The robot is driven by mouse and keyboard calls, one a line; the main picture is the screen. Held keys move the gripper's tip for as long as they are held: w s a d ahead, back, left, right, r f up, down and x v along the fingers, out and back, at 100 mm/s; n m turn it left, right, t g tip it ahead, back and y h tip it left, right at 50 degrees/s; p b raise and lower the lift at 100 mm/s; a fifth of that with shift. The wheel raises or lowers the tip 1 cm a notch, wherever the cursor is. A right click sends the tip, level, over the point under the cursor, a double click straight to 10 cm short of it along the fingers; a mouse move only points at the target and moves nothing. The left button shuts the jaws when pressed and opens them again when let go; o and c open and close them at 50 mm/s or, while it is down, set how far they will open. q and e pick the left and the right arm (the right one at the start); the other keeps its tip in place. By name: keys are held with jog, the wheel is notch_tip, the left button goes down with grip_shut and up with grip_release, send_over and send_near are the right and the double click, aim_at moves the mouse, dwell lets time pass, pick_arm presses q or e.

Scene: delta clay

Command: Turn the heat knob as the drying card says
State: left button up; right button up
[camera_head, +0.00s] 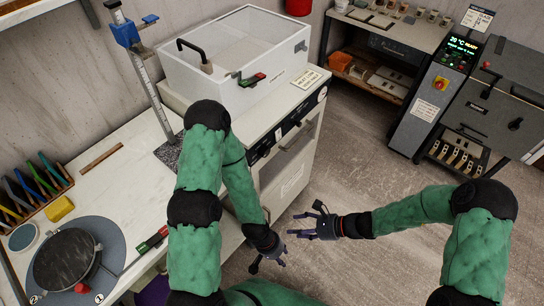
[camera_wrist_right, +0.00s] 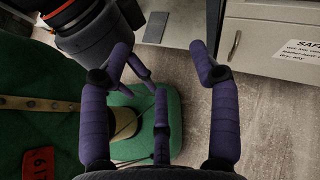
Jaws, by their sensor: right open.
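A dark control strip (camera_head: 284,128) runs along the front of the white cabinet under the clear-lidded box (camera_head: 235,55). Small pale and dark details show on it, too small to tell which is the heat knob. A small printed card (camera_head: 307,79) lies on the cabinet top right of the box; its text is unreadable, so I cannot tell if it is the drying card. My left gripper (camera_head: 283,252) is low in front of the cabinet; its opening is unclear. My right gripper (camera_head: 303,226) is open and empty just right of it, purple fingers spread in the wrist view (camera_wrist_right: 160,110).
A kiln controller (camera_head: 440,83) with a lit display and red-yellow switch stands at the right beside a grey kiln (camera_head: 495,95). The left bench holds a turntable (camera_head: 66,262), tools and a height gauge (camera_head: 145,75). Floor (camera_head: 350,150) right of the cabinet is clear.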

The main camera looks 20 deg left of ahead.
jog(key=w+a+r+m+t+y, duration=0.3)
jog(key=w+a+r, duration=0.1)
jog(key=w+r, duration=0.25)
jog(key=m+t+y+b, duration=0.1)
jog(key=m+t+y, duration=0.1)
jog(key=t+y, duration=0.1)
send_near(267, 153)
jog(key=b+x, duration=0.3)
jog(key=x, duration=0.5)
jog(key=shift+w+a+f, duration=0.1)
jog(key=c, duration=1.1)
